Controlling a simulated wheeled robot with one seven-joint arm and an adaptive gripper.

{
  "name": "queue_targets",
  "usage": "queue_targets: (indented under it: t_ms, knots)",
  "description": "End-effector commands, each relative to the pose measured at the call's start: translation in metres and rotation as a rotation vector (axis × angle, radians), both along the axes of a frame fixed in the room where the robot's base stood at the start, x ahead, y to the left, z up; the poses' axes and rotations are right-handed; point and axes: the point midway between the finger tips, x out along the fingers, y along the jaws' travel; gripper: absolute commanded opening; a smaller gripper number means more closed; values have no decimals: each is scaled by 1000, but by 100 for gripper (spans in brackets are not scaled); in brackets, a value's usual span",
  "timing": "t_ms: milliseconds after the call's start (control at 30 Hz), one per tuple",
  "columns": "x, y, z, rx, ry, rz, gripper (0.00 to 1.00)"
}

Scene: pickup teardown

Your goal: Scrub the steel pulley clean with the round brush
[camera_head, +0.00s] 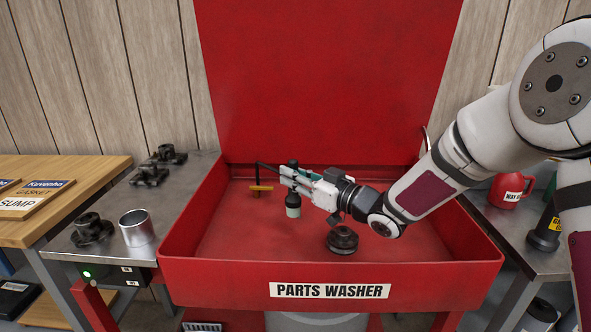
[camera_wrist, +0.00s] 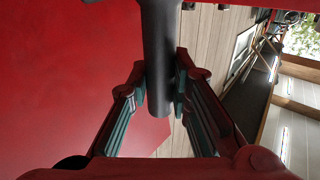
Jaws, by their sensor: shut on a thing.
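The steel pulley (camera_head: 342,239) looks dark and grimy and lies in the red basin of the parts washer (camera_head: 230,270). My gripper (camera_head: 291,182) is above the basin, up and to the left of the pulley in the head view. It is shut on the round brush (camera_head: 293,210), which hangs about upright with its pale lower end down, apart from the pulley. In the wrist view, a dark cylindrical part of the brush (camera_wrist: 160,60) stands between the two fingers (camera_wrist: 160,85). The brush's lower end is not visible there.
A black spout (camera_head: 262,168) with a yellowish handle stands at the basin's back. A steel side table at left holds a metal cup (camera_head: 136,228) and dark parts (camera_head: 92,229). A red can (camera_head: 507,190) stands at right. The basin floor around the pulley looks clear.

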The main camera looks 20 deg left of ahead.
Motion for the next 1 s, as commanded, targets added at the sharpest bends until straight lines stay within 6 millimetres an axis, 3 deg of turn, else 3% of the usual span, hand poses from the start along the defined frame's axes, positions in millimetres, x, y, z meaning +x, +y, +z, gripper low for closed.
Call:
queue_targets:
  t_ms: [300, 500, 1000]
  knots:
    - [1, 0, -38, 0, 1, -1, 0]
    - [1, 0, -52, 0, 0, -1, 0]
    - [0, 0, -57, 1, 0, 0, 0]
